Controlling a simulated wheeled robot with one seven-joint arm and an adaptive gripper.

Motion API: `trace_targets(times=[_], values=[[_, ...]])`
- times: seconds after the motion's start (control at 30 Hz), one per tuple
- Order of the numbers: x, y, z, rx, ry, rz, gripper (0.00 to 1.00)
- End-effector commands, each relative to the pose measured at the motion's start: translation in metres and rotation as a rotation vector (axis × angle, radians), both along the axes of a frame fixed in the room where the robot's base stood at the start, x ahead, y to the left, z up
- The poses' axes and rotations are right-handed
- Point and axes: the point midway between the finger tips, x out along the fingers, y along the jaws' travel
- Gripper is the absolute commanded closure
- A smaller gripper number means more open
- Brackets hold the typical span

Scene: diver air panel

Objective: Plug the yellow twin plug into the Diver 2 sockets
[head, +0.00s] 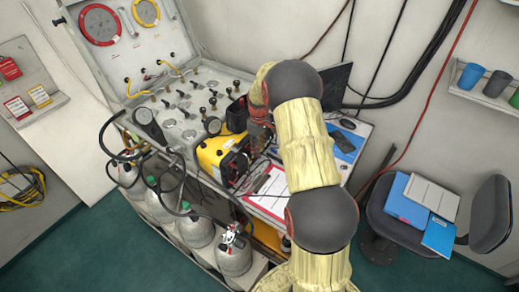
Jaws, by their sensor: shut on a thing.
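My arm reaches up from the bottom and bends over at the grey elbow. My gripper (259,132) is small and dark below the wrist, beside the yellow case, and partly hidden by my arm. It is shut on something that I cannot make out. I cannot pick out the yellow twin plug for certain. The air panel (187,112) lies to the left of my wrist, with several knobs, valves and round gauges. Its lid (124,62) stands open with red and yellow ringed gauges. The Diver 2 sockets are too small to tell here.
A yellow case (210,152) stands at the panel's front edge, close to my gripper. A red clipboard (270,187), a blue pad (342,143) and a dark screen (335,84) are on the desk. Grey cylinders (196,232) and hoses stand below. A chair (491,215) stands right.

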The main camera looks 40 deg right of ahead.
Motion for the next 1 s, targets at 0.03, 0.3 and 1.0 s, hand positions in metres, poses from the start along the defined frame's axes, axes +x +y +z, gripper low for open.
trace_targets(times=[0.03, 0.3, 1.0], values=[[0.0004, 0.0001, 0.0001, 0.000, 0.000, 0.000, 1.00], [0.0005, 0.0002, 0.0002, 0.000, 0.000, 0.000, 1.00], [0.0061, 0.0022, 0.0004, 0.000, 0.000, 0.000, 1.00]])
